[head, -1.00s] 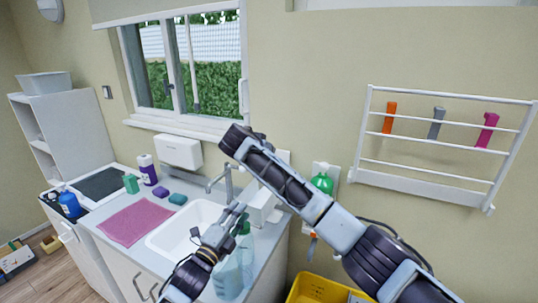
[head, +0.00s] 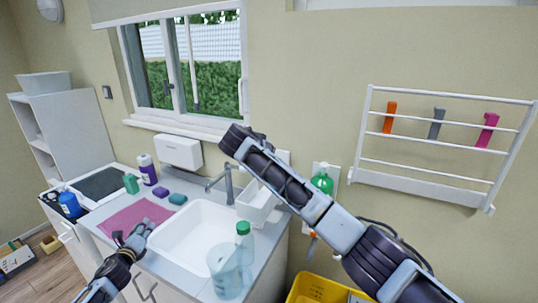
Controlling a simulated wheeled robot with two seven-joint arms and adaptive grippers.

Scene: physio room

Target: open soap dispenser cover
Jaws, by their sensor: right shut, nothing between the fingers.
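The white soap dispenser (head: 258,203) hangs on the wall right of the tap. Its front cover looks tipped outward, with its top open; my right arm hides part of it and the wall piece behind. My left gripper (head: 134,235) is over the pink mat at the sink's left, apart from the dispenser, its fingers spread and empty. My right gripper (head: 245,139) is above and in front of the dispenser, shut and holding nothing. Its fingertips are hard to make out; I cannot tell whether it touches the dispenser.
The tap (head: 226,184) and white sink (head: 190,240) lie left of the dispenser. A green-capped bottle (head: 244,243) and a clear jug (head: 225,270) stand below it. A green bottle (head: 322,180) hangs right of my arm. A white rack (head: 430,181) is farther right.

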